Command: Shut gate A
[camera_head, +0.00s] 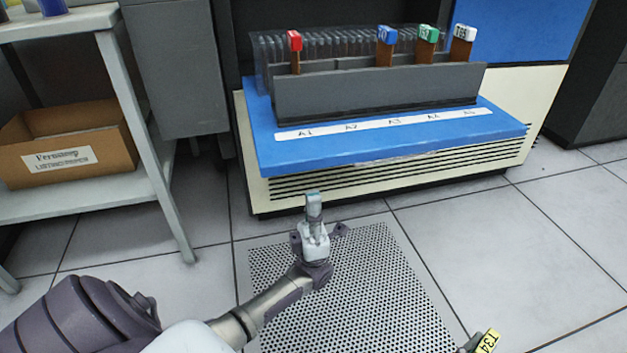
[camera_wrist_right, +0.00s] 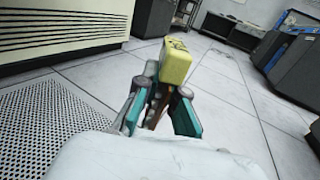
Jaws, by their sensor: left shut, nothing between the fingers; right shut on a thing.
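A grey rack (camera_head: 375,95) stands on a blue-topped cream cabinet, behind a white label strip (camera_head: 385,123) reading A1, A2 and on. Brown cards with red (camera_head: 294,40), blue (camera_head: 386,35), green (camera_head: 428,33) and white (camera_head: 465,32) caps stand in it. I cannot tell which part is gate A. My left gripper (camera_head: 313,205) is shut and empty in front of the cabinet, below its blue ledge, apart from the rack. My right gripper (camera_wrist_right: 160,110) is shut on a brown card with a yellow cap (camera_wrist_right: 176,60). The cap also shows at the head view's bottom edge (camera_head: 487,342).
A grey shelf (camera_head: 95,187) with a cardboard box (camera_head: 68,150) stands left of the cabinet. A perforated floor plate (camera_head: 350,290) lies below my left gripper. Tiled floor is open to the right. Blue-grey machines (camera_wrist_right: 290,65) stand far off in the right wrist view.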

